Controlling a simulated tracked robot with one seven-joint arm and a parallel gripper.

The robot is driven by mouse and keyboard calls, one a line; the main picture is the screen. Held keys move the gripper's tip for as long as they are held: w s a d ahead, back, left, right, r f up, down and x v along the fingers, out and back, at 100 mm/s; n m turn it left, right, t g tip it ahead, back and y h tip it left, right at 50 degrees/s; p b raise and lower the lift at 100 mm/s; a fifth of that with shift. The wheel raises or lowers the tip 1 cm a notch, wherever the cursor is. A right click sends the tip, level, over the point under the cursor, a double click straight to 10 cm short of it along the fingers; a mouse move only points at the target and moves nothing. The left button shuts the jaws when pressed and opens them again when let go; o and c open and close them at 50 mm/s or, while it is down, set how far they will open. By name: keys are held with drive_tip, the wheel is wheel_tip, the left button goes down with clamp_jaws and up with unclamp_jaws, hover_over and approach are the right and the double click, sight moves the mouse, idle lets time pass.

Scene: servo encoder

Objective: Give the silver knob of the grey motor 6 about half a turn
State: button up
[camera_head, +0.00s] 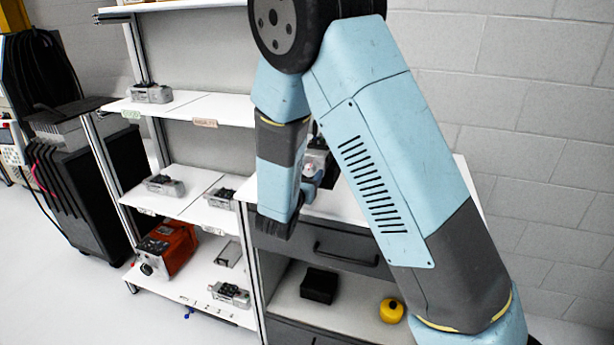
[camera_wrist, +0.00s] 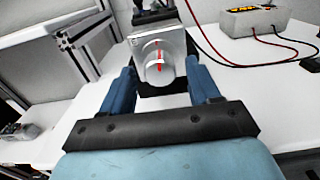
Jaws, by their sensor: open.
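The grey motor (camera_wrist: 144,46) stands on the white bench top in the wrist view, its front face toward my gripper. Its silver knob (camera_wrist: 158,70) sticks out of that face and carries a red mark that looks near upright. My gripper (camera_wrist: 163,88) is open, with one blue finger to the left and one to the right of the knob. In the head view my arm covers most of the motor, and only a small part of the knob (camera_head: 309,169) shows beside a blue finger.
A grey box with a yellow-black top (camera_wrist: 252,20) and red and black cables stands at right on the bench. A shelf unit (camera_head: 200,105) with several small devices and an orange motor (camera_head: 172,245) is at left. Drawers (camera_head: 330,244) are below the bench.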

drive_tip(key=shift+c, duration=0.2)
drive_tip(key=c, duration=1)
drive_tip(key=shift+n, duration=0.3)
drive_tip(key=n, duration=1.3)
drive_tip(key=shift+n, duration=0.3)
drive_tip(key=o, duration=1)
